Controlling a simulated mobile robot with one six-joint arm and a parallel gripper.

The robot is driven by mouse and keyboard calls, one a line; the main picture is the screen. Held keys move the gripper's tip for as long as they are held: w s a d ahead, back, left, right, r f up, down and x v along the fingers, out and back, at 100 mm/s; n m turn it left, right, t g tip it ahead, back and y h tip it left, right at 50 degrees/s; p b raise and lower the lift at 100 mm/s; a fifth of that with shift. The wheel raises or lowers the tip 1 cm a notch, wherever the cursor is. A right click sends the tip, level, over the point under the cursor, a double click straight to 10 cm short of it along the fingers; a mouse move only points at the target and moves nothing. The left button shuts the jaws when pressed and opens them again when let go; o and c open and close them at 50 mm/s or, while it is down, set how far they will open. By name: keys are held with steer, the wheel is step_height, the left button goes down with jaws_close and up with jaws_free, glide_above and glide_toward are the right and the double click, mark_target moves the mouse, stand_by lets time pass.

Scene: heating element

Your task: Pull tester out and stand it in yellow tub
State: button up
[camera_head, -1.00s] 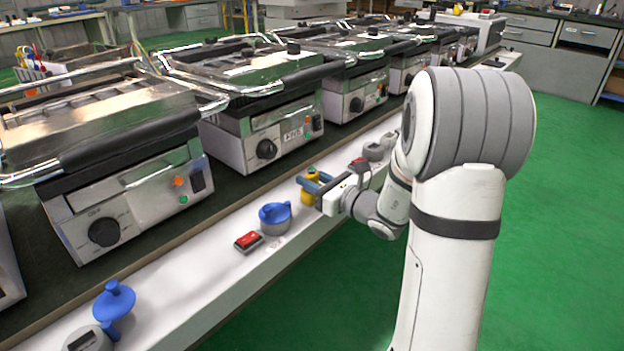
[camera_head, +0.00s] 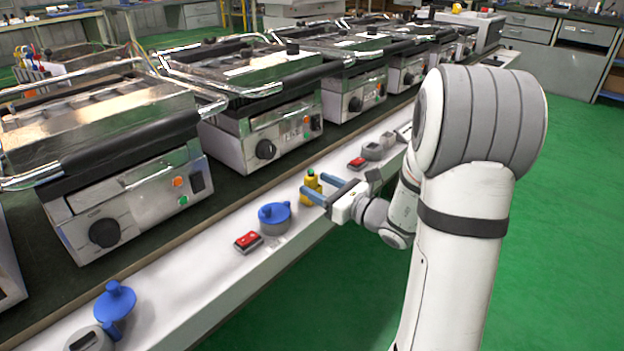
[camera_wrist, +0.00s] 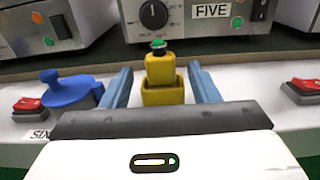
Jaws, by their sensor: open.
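The tester (camera_wrist: 160,65) is a yellow block with a dark collar and a green top. It stands upright in the yellow tub (camera_wrist: 163,95), a small square holder on the white ledge. In the head view the tester (camera_head: 311,180) shows above the tub, whose lower part is partly hidden by my fingers. My gripper (camera_wrist: 162,85) is open, its two blue fingers pointing toward the ledge. In the wrist view the tester and tub appear between the fingers, with gaps on both sides. I cannot tell whether the fingertips reach past the tester.
A blue-lidded grey pot (camera_head: 274,217) and a red switch (camera_head: 248,241) are on the ledge to the left. Another red switch (camera_wrist: 301,88) lies to the right. Machines with dials, one labelled FIVE (camera_wrist: 211,12), stand behind. Green floor is open at right.

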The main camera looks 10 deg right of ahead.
steer(key=shift+p+v, duration=0.5)
steer(key=shift+v, duration=1.9)
steer(key=s+a+r+n+g+y+p, duration=0.2)
steer(key=s+a+r+n+g+p, duration=0.9)
steer(key=r+p, duration=0.25)
steer(key=s+a+r+n+g+h+p, duration=0.2)
steer(key=s+r+n+g+h+p, duration=0.15)
steer(key=s+r+n+p, duration=0.55)
steer(key=s+d+r+n+t+h+p, duration=0.1)
steer(key=d+r+n+h+p, duration=0.3)
steer(key=r+p, duration=0.2)
steer(key=s+d+r+n+t+h+p, duration=0.1)
steer(key=d+r+n+h+p, duration=0.3)
steer(key=r+p, duration=0.3)
steer(key=shift+r+n+h, duration=0.4)
steer(key=shift+r+h, duration=0.15)
steer(key=shift+r, duration=0.05)
steer(key=shift+t, duration=0.25)
